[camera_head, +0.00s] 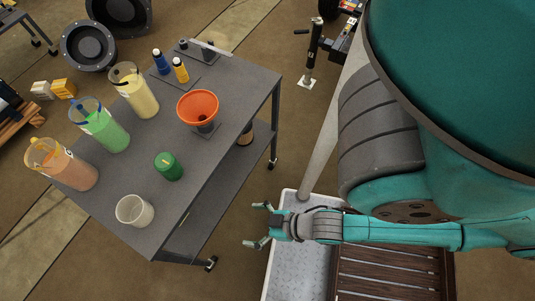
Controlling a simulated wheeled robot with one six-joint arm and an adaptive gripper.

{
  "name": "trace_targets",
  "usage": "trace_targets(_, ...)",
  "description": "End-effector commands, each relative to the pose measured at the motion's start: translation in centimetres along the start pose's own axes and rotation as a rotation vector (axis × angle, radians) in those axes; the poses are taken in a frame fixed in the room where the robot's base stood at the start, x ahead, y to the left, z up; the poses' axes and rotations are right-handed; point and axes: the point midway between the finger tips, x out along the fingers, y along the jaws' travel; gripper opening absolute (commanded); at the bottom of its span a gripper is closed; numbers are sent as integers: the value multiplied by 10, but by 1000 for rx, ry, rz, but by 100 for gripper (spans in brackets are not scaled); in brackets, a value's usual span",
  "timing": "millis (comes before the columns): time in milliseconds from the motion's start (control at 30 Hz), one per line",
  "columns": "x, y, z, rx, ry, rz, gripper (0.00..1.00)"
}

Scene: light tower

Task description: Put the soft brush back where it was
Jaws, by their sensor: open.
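I cannot make out a soft brush in this view. My gripper (257,225) is open, with nothing seen between its fingers. It points left, beside the right side of the dark grey table (135,205) and apart from it, near the far end of a pale speckled tray (291,262). A small brown and dark item (246,134) shows at the table's right side, below the top; I cannot tell what it is.
Blue (160,63) and yellow (180,70) bottles stand farther back. Slatted wood (390,272) lies below my arm.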

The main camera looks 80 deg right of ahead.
Motion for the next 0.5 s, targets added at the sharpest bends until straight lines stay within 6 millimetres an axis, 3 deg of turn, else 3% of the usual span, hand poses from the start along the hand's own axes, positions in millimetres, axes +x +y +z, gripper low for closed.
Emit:
trace_targets(33, -23, 0, -14, -10, 38, 3, 100)
trace_targets(200, -78, -3, -65, -50, 172, 14, 100)
trace_targets(333, -104, -4, -93, -72, 239, 26, 100)
trace_targets(500, -117, -5, -107, -83, 274, 34, 100)
